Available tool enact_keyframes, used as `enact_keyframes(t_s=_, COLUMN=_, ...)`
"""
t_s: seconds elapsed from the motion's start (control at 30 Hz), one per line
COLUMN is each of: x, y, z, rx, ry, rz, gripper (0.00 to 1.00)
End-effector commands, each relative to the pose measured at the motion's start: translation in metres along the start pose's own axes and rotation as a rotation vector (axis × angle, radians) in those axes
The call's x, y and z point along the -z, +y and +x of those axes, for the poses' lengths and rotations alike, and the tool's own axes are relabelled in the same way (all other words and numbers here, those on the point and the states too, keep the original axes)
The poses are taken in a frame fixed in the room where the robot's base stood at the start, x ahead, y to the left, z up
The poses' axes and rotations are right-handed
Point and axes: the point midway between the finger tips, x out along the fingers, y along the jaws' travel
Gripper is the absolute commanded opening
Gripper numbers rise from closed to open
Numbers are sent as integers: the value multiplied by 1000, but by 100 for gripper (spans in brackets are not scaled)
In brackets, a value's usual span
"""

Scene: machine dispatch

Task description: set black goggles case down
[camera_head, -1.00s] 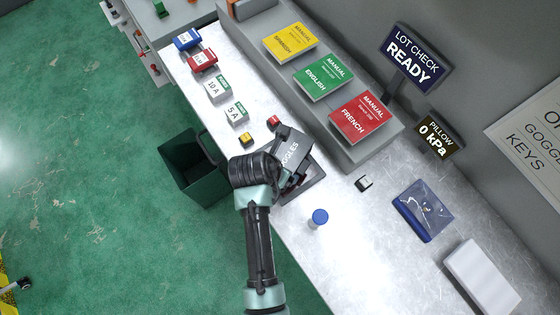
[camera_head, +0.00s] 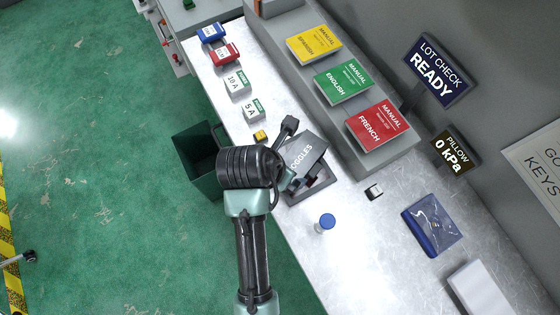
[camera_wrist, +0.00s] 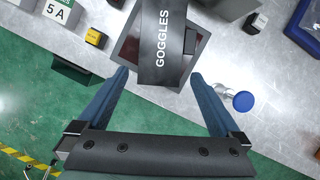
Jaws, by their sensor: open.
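The black goggles case (camera_head: 303,152), lettered GOGGLES, sits on a dark square tray (camera_head: 318,187) on the metal bench. In the wrist view the case (camera_wrist: 162,45) lies over the tray (camera_wrist: 127,48), covering much of it, and looks skewed to it. A strip of reddish tray floor shows beside the case. My gripper (camera_wrist: 160,80) is open, with its two blue fingers apart on either side of the near end of the case. I see no clear contact between fingers and case. In the head view my wrist hides part of the case and the fingertips.
A blue-capped vial (camera_head: 325,223) stands to the right of the tray. A yellow block (camera_head: 260,135) and a 5 A box (camera_head: 253,110) lie to the left. A green bin (camera_head: 200,165) is beside the bench. The manual shelf (camera_head: 375,155) rises behind.

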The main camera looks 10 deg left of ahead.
Motion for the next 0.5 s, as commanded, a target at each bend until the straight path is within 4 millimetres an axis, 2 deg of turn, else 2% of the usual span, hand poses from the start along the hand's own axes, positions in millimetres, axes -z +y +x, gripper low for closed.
enact_keyframes(t_s=0.1, x=0, y=1, z=-19, rx=-2, ry=-2, rz=-2, gripper=100)
enact_keyframes(t_s=0.2, x=0, y=0, z=-29, rx=0, ry=-1, rz=-1, gripper=100)
enact_keyframes(t_s=0.4, x=0, y=0, z=-36, rx=0, ry=-1, rz=2, gripper=100)
enact_keyframes(t_s=0.5, x=-11, y=6, z=-40, rx=-27, ry=-29, rz=54, gripper=100)
